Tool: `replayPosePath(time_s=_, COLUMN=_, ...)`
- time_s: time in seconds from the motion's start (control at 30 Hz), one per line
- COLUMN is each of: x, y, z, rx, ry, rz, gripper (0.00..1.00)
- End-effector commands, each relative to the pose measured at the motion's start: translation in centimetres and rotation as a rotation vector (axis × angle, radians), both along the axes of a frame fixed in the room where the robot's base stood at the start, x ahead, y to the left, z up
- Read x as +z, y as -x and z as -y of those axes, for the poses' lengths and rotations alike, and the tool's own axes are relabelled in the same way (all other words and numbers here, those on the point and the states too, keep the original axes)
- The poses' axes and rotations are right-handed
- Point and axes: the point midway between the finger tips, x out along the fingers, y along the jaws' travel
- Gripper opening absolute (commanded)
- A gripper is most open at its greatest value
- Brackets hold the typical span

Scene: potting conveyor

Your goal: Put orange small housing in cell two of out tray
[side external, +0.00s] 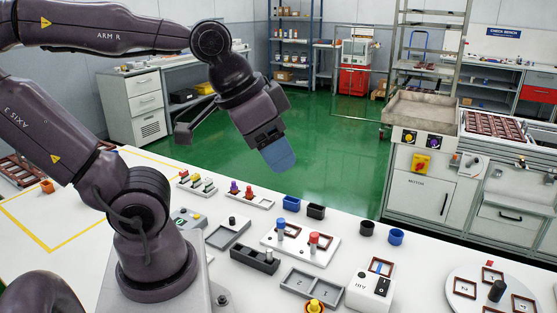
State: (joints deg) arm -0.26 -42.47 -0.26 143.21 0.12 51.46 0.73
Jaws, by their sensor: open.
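A small orange housing (47,186) sits at the far left of the white table, near the yellow floor-style line marking. My gripper (277,152) is raised above the back of the table, pointing down and to the right, with a blue tip. It is open, with nothing visible between its jaws. It is well to the right of the orange housing and apart from it.
A white plate with blue and red knobs (301,242) stands mid-table. Blue and black cups (396,236) stand at the right. A round table with brown frames (490,290) is at front right. The yellow-outlined area is mostly clear.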

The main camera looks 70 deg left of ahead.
Motion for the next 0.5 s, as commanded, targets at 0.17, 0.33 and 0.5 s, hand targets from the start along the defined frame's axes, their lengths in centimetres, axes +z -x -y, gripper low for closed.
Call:
replayPosePath(time_s=0.17, x=0.13, y=0.14, z=0.07, rx=0.014, ry=0.016, rz=0.006, gripper=0.47)
replayPosePath(time_s=0.33, x=0.13, y=0.12, z=0.05, rx=0.012, ry=0.014, rz=0.006, gripper=0.47)
replayPosePath(time_s=0.5, x=-0.29, y=-0.03, z=-0.06, rx=0.016, ry=0.012, rz=-0.015, gripper=0.47)
